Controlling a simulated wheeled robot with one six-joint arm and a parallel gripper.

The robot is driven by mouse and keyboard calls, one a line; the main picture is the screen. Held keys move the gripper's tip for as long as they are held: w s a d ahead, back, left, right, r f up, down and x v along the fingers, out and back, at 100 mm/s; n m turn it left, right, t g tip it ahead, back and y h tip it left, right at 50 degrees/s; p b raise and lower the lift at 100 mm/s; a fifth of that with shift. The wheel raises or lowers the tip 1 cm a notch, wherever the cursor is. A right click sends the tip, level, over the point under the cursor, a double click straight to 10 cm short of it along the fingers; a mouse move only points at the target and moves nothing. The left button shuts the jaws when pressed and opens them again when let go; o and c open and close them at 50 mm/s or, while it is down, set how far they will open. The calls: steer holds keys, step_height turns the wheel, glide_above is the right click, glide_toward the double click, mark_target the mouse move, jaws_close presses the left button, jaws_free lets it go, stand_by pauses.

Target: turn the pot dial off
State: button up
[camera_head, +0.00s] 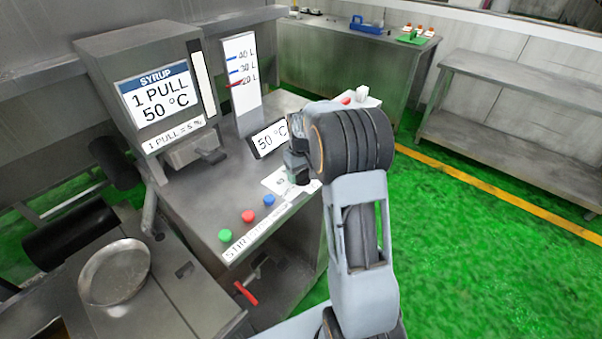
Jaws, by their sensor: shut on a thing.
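My arm reaches up from the bottom, and my gripper (299,170) points down at the counter's right part, by the small 50 °C display (270,138). It is shut on the pot dial, which is mostly hidden behind the fingers and wrist. A white printed plate (278,183) shows on the counter just left of the fingers. I cannot read the dial's angle.
Green, red and blue buttons (248,216) sit on the counter's front, left of my gripper. A syrup machine (150,95) and a white level gauge (241,75) stand behind. A red-handled valve (246,292) is below. A round pan (115,272) lies at lower left. Green floor is free at right.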

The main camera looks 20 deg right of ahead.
mark_target(301, 172)
steer(key=shift+n, duration=2)
steer(key=o, duration=0.9)
steer(key=shift+o, duration=0.2)
step_height(301, 172, up, 14)
